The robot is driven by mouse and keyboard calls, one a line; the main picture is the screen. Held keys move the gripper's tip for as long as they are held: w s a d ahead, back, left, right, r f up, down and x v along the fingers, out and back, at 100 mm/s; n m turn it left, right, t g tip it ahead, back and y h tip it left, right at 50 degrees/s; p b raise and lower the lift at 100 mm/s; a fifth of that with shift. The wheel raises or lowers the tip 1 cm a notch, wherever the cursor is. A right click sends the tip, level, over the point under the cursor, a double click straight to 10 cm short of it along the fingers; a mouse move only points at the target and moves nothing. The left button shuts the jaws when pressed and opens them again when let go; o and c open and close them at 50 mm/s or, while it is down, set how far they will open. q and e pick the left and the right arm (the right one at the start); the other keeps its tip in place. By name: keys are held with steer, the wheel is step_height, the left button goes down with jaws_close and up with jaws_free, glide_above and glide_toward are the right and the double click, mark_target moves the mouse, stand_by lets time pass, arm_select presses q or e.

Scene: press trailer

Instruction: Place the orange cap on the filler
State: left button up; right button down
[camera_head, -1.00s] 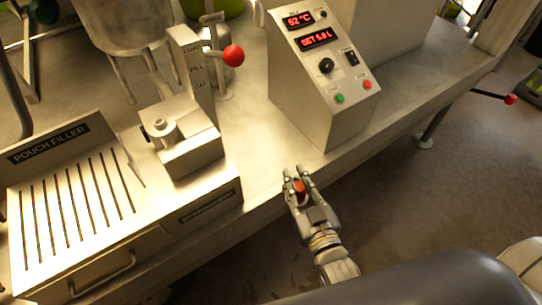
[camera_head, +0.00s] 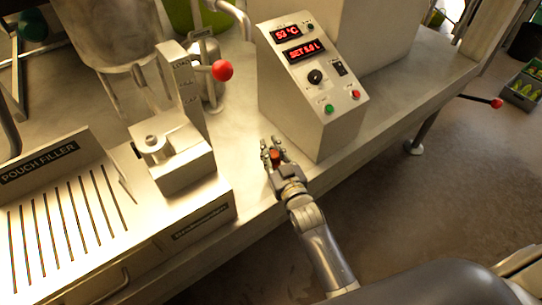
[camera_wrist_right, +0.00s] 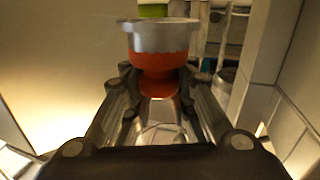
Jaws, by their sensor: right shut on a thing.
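My right gripper (camera_head: 273,152) is shut on the orange cap (camera_head: 275,155) and holds it over the steel bench, in front of the control box. In the right wrist view the cap (camera_wrist_right: 160,65) sits between the fingers, with a grey metal rim at its top and an orange body below. The pouch filler (camera_head: 172,152) stands to the left of the gripper, with a short round spout (camera_head: 153,144) on its block. The cap is apart from the filler. My left gripper is in neither view.
The control box (camera_head: 312,95) with red displays stands close to the right of my gripper. A lever with a red ball knob (camera_head: 222,70) rises behind the filler. The slotted tray (camera_head: 75,215) is at the left. Bare bench (camera_head: 236,125) lies between filler and control box.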

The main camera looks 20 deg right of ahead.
steer(key=shift+w+f, duration=0.1)
steer(key=shift+f, duration=1.6)
steer(key=shift+f, duration=0.1)
steer(key=c, duration=1.9)
jaws_free()
steer(key=shift+f, duration=0.15)
steer(key=o, duration=0.6)
